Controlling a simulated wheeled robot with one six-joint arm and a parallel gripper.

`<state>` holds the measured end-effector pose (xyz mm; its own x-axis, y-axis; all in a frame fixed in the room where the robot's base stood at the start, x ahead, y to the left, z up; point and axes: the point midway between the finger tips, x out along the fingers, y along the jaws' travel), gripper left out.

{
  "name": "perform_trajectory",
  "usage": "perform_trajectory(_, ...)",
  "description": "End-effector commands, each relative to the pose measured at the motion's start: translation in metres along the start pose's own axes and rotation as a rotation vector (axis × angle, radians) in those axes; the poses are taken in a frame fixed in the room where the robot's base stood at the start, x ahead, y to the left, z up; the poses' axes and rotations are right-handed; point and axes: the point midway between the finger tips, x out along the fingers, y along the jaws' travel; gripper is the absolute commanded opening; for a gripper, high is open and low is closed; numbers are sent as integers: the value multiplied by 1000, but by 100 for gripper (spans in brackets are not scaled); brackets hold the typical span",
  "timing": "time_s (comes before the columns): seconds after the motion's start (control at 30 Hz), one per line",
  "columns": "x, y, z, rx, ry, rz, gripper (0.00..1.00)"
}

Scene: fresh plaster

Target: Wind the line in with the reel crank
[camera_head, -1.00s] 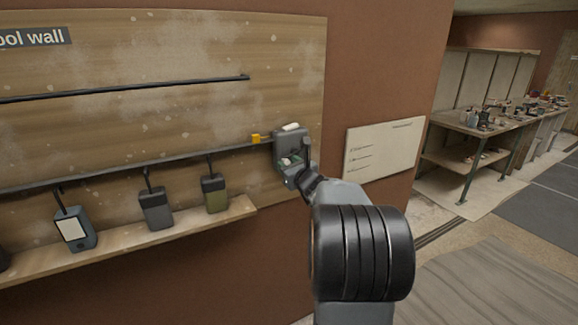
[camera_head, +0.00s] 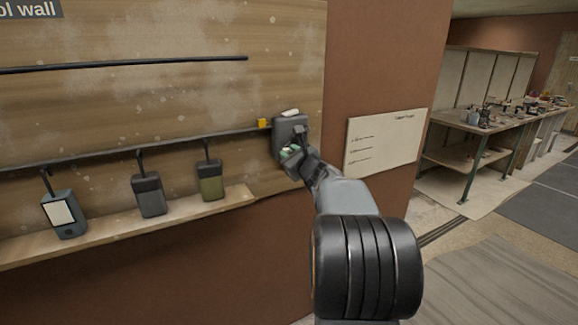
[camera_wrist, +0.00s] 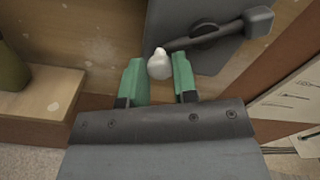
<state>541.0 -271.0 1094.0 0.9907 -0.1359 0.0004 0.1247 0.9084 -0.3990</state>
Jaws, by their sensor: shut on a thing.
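The reel is a dark grey box (camera_head: 288,128) at the right end of the rail on the wooden tool wall. In the wrist view its dark face (camera_wrist: 222,55) carries a dark crank arm (camera_wrist: 228,29) around a round hub. The crank's pale knob (camera_wrist: 160,65) sits between the green fingertips of my gripper (camera_wrist: 160,80). My gripper is shut on this knob. In the head view my gripper (camera_head: 291,150) is at the lower front of the reel, and my wrist hides part of it. I cannot make out the line.
A yellow piece (camera_head: 263,123) sits on the rail left of the reel. Several hanging devices, including a green one (camera_head: 211,180), hang above a wooden shelf (camera_head: 120,226). A white notice panel (camera_head: 386,142) is to the right. A cluttered workbench (camera_head: 480,125) stands farther back.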

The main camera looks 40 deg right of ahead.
Motion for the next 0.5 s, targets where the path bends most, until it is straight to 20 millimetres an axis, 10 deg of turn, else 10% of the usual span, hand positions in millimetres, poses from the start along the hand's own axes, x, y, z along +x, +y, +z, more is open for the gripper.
perform_trajectory(0.5, 0, -5, -25, -433, 0, 0, 3)
